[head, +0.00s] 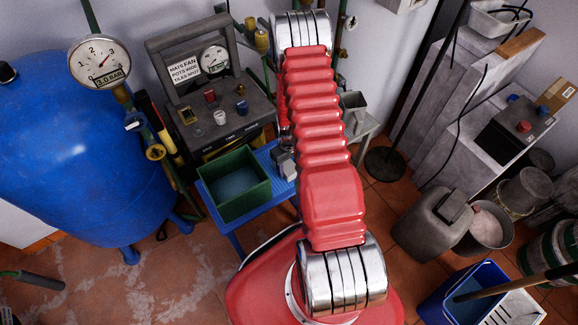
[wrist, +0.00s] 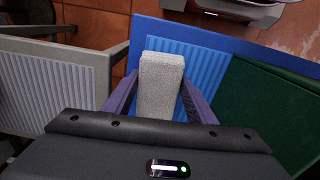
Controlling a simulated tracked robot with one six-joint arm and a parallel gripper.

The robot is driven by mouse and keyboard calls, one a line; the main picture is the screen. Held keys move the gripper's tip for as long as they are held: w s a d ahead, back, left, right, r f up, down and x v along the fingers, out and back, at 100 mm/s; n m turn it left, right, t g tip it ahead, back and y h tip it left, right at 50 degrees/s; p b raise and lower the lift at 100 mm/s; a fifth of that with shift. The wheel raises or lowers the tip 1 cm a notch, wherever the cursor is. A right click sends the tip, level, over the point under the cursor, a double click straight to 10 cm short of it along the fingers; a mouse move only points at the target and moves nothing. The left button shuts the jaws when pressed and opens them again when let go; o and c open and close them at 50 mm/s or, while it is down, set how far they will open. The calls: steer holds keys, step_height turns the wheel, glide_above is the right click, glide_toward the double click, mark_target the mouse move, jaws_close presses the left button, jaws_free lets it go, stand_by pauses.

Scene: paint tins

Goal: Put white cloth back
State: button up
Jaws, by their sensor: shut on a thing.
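In the wrist view, my gripper (wrist: 160,97) is shut on a pale, rough-textured oblong (wrist: 161,72), which looks like the folded white cloth. The dark purple fingers stand on either side of it. It is over the ribbed blue tabletop (wrist: 218,62); I cannot tell whether it touches. In the head view, the blue table (head: 262,205) shows left of my red arm, and the gripper end (head: 285,163) is partly hidden by the arm.
A green open crate (head: 258,199) stands on the blue table; its dark green side also fills the right of the wrist view (wrist: 262,110). A grey stand (wrist: 60,75) is close on the left. A large blue tank (head: 80,150) and a gauge panel (head: 220,110) stand behind.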

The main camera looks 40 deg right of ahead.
mark_target(288, 168)
steer(key=shift+f, duration=0.4)
steer(key=o, duration=1)
steer(key=shift+o, duration=0.2)
steer(key=shift+r, duration=0.1)
step_height(288, 168, up, 14)
steer(key=shift+a, duration=0.25)
stand_by(0.4)
